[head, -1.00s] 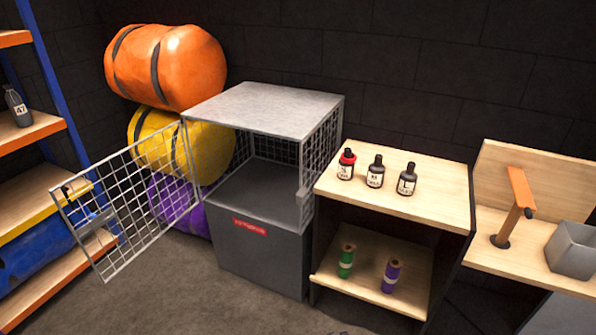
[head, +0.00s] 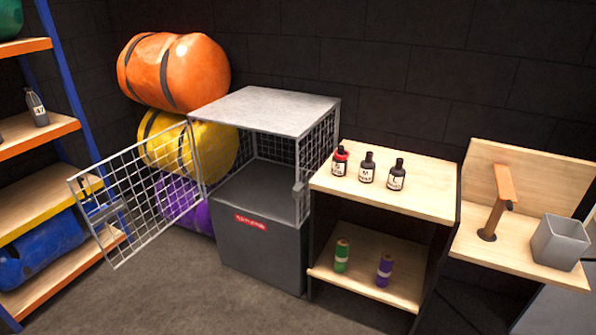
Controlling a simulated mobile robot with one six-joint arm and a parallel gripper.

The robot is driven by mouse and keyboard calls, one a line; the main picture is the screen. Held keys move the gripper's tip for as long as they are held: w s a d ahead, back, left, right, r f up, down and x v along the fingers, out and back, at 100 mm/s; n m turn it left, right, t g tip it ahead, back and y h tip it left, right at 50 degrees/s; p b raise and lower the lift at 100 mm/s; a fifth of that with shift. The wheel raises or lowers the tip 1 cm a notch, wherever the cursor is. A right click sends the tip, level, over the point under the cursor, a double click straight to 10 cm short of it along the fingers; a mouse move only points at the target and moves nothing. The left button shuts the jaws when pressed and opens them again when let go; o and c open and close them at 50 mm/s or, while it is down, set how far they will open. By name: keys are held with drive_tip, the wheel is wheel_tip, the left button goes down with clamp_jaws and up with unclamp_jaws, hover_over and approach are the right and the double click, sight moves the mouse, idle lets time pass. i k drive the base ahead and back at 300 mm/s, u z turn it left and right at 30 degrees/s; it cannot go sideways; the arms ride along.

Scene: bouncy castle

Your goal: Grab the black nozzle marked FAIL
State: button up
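Three black bottle-shaped nozzles with white labels stand upright in a row on the top board of a wooden shelf unit right of centre. The middle nozzle (head: 367,167) and the right nozzle (head: 396,174) are plain black. Their labels are too small to read surely, so I cannot tell which one says FAIL. Another dark bottle-like piece (head: 37,107) with a white label stands on the left rack. My gripper is not in view.
An open mesh door (head: 140,195) swings out from a grey cage (head: 262,105) left of the shelf unit (head: 425,200). Green (head: 342,255) and purple (head: 385,270) spools stand on its lower board. A grey bin (head: 560,242) and orange post (head: 500,195) are at right. Floor in front is clear.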

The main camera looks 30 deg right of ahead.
sight(339, 168)
drive_tip(key=z, duration=0.15)
drive_tip(key=k, duration=0.2)
drive_tip(key=u, duration=1.2)
drive_tip(key=k, duration=0.65)
drive_tip(key=z, duration=0.45)
drive_tip(key=i, duration=1.7)
drive_tip(key=u, duration=0.35)
